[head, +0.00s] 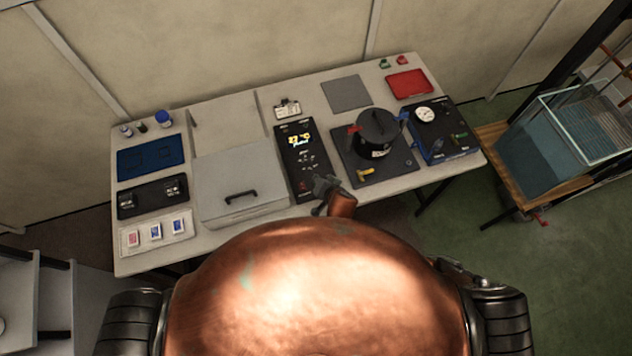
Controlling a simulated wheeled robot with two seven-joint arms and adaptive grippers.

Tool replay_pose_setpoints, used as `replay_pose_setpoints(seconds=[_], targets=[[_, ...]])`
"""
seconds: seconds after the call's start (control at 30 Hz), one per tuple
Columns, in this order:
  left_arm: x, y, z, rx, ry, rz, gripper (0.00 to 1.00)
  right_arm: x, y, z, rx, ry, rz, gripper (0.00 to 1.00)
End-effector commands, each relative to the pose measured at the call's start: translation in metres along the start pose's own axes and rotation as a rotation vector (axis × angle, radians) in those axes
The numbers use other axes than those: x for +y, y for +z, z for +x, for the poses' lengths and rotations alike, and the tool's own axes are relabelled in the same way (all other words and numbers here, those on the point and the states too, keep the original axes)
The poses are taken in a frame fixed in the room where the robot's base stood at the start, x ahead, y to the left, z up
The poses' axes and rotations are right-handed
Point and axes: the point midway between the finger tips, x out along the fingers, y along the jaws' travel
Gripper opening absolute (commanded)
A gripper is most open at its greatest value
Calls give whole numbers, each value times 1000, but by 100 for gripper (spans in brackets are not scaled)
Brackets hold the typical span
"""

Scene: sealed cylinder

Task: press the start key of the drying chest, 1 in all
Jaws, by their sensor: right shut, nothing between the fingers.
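The drying chest (238,172) is a pale grey box with a black handle on its front, standing on the table left of centre. Its black control panel (292,150) lies along its right side, with a lit display reading about 27 °C and several small keys below it. A small reddish key (303,187) shows near the panel's front end; its label is too small to read. My right gripper (320,184) is shut and empty at the panel's front right corner, close to the keys. I cannot tell whether it touches the panel. My left gripper is out of view.
A black pot (378,130) stands on a dark plate right of the panel, beside a dark unit with a gauge (426,114). A blue tray (150,157) and small cards (155,231) lie at the left. A red tray (409,83) lies at the back right.

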Motion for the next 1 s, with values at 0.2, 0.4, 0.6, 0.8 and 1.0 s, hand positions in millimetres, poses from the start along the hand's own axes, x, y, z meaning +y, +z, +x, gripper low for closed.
replay_pose_setpoints(seconds=[0.2, 0.4, 0.6, 0.8, 1.0], targets=[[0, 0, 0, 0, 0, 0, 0, 0, 0, 0, 0, 0, 0, 0], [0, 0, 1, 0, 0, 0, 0, 1, 2, 1, -1, 0, 1, 0], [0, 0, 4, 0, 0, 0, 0, 4, 5, 6, -1, 1, 2, 0], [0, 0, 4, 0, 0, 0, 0, 4, 4, 6, 0, 1, 0, 0], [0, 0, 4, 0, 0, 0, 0, 4, 4, 6, 0, 0, 0, 0]])
